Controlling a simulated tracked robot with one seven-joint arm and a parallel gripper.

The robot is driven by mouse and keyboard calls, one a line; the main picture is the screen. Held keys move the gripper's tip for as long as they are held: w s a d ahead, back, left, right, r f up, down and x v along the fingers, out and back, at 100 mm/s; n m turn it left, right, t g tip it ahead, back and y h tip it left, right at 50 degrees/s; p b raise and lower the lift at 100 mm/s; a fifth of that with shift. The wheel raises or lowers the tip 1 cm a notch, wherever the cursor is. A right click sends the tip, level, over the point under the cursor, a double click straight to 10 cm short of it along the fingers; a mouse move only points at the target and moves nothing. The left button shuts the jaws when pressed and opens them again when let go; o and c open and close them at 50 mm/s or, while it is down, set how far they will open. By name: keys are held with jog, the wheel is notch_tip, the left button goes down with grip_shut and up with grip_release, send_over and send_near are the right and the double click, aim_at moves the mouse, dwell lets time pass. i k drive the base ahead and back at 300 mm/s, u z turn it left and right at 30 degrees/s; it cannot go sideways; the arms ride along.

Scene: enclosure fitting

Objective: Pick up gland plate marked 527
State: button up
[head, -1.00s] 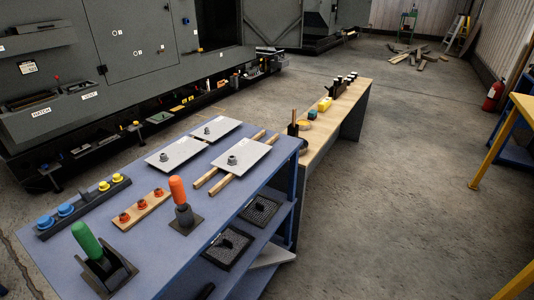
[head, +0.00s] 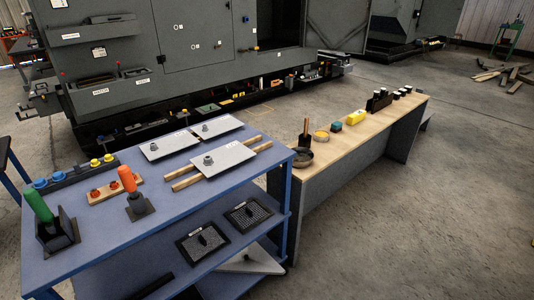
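Three pale gland plates, each with a grey gland fitting on top, lie on the blue cart (head: 130,233) in the head view. One plate (head: 168,146) lies at the left, one (head: 217,127) at the back, and one (head: 223,161) at the front right, resting across two wooden strips (head: 186,182). The markings are too small to read, so I cannot tell which plate is 527. My gripper is not in view.
A wooden bench (head: 345,137) stands right of the cart, holding a dark round dish (head: 303,158), a yellow block (head: 356,117) and other parts. Orange (head: 127,179) and green (head: 38,205) handles stand upright on the cart. Open floor lies at the right.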

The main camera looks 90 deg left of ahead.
aim_at(215, 162)
jog(key=z, duration=0.3)
jog(key=i, duration=0.15)
jog(key=u, duration=3.15)
jog(key=i, duration=1)
jog(key=z, duration=0.2)
jog(key=k, duration=0.9)
jog(key=u, duration=0.15)
jog(key=i, duration=0.55)
jog(key=u, duration=0.05)
